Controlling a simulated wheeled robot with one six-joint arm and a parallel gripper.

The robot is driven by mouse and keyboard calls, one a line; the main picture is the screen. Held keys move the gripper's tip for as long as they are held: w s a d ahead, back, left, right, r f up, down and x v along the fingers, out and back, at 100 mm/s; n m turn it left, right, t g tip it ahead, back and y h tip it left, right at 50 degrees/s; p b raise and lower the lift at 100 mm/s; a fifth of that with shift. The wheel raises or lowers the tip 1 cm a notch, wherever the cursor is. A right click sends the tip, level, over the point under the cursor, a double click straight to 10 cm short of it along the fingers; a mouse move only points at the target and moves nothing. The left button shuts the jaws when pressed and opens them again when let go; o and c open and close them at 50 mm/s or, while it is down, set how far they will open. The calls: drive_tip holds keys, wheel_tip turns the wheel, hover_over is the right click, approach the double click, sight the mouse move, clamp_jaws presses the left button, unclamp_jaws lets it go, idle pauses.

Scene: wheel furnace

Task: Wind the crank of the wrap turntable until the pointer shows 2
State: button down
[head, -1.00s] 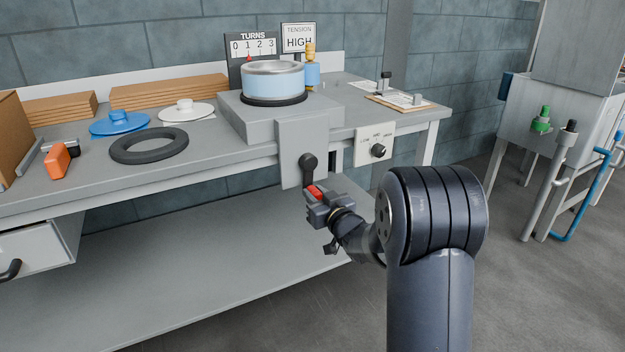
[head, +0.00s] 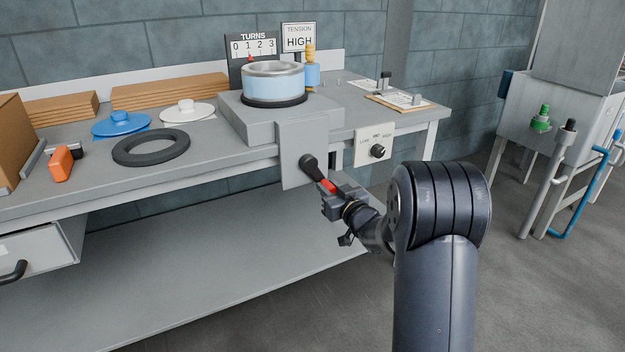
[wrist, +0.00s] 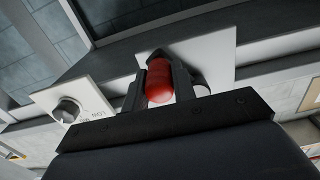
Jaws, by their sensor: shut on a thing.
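The wrap turntable (head: 238,118) stands on the bench with a light-blue wrapped drum on top. Its crank (head: 310,164) sits on a grey front plate, the arm slanting down and right to a red handle (head: 328,186). My gripper (head: 330,192) is shut on that handle; in the wrist view the red handle (wrist: 159,82) shows between the two fingers. The TURNS scale (head: 253,47) behind the drum reads 0 to 3. Its red pointer (head: 250,58) stands close to 1; the exact reading is too small to tell.
A tension knob (head: 377,151) is on a panel right of the crank; a sign (head: 298,38) reads HIGH. A black ring (head: 151,147), a blue lid (head: 121,123) and an orange tool (head: 61,163) lie on the bench's left. Free space lies in front of the crank.

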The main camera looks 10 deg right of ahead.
drive_tip(key=d+r+p, duration=0.1)
drive_tip(key=w+d+r+p, duration=0.1)
drive_tip(key=r+p, duration=0.1)
drive_tip(key=shift+d+r, duration=0.15)
drive_tip(key=shift+r, duration=0.15)
drive_tip(key=shift+f, duration=0.1)
